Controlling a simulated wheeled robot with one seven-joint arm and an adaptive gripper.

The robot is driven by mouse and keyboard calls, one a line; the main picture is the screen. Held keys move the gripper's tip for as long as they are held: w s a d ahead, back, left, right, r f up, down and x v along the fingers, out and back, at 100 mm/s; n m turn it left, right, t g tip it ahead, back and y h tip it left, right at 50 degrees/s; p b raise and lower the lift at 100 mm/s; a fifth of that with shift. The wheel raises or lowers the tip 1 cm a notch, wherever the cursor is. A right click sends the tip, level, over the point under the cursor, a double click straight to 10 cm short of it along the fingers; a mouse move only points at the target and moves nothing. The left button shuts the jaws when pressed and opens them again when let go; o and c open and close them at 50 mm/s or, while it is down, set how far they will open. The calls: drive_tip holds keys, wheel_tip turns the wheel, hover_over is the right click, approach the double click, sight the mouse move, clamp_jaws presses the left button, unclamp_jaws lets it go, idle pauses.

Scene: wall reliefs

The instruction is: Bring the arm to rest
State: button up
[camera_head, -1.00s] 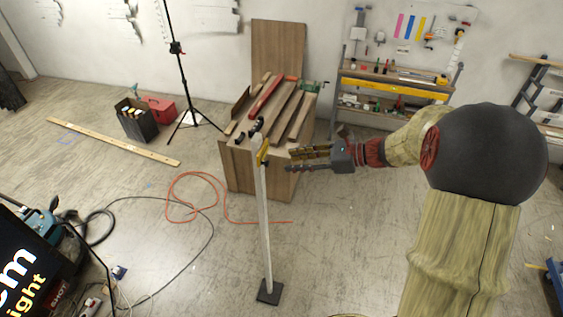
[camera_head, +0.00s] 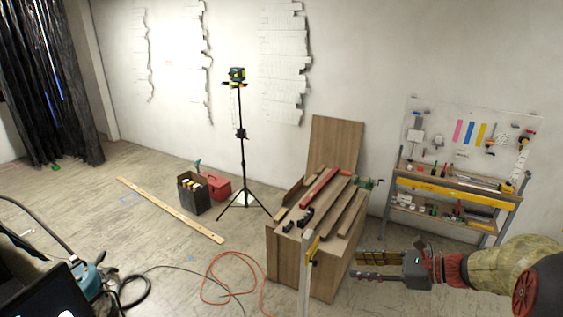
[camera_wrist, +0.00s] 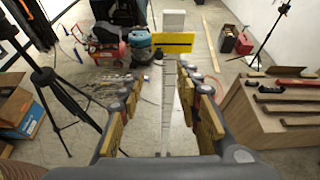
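My gripper (camera_head: 354,266) is at the lower right of the head view, with its fingers pointing left. Its two fingers are apart and nothing is between them. In the wrist view the open fingers (camera_wrist: 165,95) stand on both sides of the picture. A thin white post (camera_head: 306,285) with a yellow piece (camera_head: 312,246) near its top stands to the left of the fingertips, apart from them in the head view. In the wrist view the post (camera_wrist: 169,100) and yellow piece (camera_wrist: 178,43) show ahead, in line with the gap. The post's foot is hidden.
A wooden cabinet (camera_head: 290,265) with planks on top stands behind the post. A tool rack (camera_head: 450,190) is at the right wall. A tripod with a laser level (camera_head: 237,75), a red toolbox (camera_head: 217,186) and an orange hose (camera_head: 208,285) are left. A black tripod (camera_wrist: 45,80) is near in the wrist view.

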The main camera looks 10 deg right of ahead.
drive_tip(key=s+a+f+n+g+h+b, duration=0.25)
drive_tip(key=s+f+n+h+b, duration=0.3)
drive_tip(key=s+n, duration=0.45)
drive_tip(key=s+a+f+n+g+h+b, duration=0.1)
drive_tip(key=s+f+n+g+h+b, duration=0.2)
drive_tip(key=s+f+n+h+b, duration=0.55)
drive_tip(key=s+a+r+n+t+y+b, duration=0.1)
drive_tip(key=s+a+n+t+y+b, duration=0.2)
drive_tip(key=a+n, duration=0.3)
drive_tip(key=shift+s+a+r+b, duration=0.15)
drive_tip(key=shift+s+b, duration=0.6)
drive_tip(key=shift+s, duration=0.05)
